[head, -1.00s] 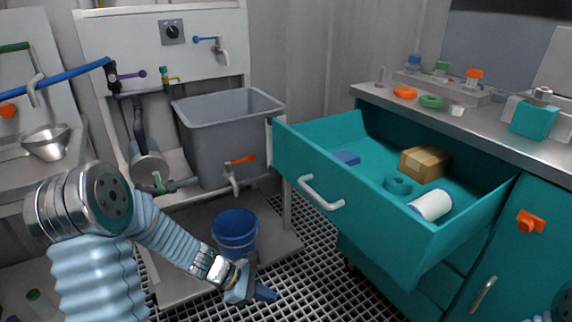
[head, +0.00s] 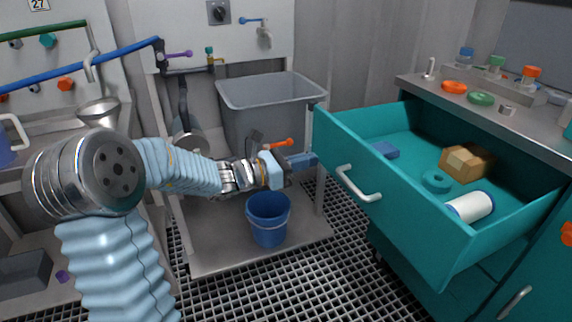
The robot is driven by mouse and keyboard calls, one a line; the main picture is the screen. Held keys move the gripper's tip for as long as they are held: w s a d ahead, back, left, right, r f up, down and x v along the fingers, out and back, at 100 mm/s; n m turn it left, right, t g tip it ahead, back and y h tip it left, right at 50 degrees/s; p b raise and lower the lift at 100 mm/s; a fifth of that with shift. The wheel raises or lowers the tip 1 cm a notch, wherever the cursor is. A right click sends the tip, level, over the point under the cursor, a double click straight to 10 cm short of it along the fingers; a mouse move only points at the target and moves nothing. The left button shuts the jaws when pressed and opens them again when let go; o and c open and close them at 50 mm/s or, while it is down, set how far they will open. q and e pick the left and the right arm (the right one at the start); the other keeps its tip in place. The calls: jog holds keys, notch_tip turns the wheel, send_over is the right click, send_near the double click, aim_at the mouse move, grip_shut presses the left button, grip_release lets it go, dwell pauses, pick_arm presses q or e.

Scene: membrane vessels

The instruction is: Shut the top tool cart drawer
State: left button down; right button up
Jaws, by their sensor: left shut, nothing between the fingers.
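The top drawer (head: 400,205) of the teal tool cart is pulled well out, toward the lower left. Its silver bar handle (head: 357,184) is on the front panel. Inside lie a blue block (head: 385,150), a teal ring (head: 436,181), a tan box (head: 467,161) and a white roll (head: 470,207). My left gripper (head: 309,160) is shut and empty. It points right, close to the left end of the drawer front, left of the handle; whether it touches the panel I cannot tell. My right gripper is not in view.
A grey sink tub (head: 270,100) stands behind my left gripper, with an orange-handled valve (head: 278,144) below it. A blue bucket (head: 268,220) stands under the gripper. The cart's worktop (head: 510,125) holds rings and small bottles. Grated floor (head: 330,285) is open in front.

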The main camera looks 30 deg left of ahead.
aim_at(335, 154)
pick_arm(q)
jog(key=x, duration=0.5)
jog(key=shift+s, duration=0.1)
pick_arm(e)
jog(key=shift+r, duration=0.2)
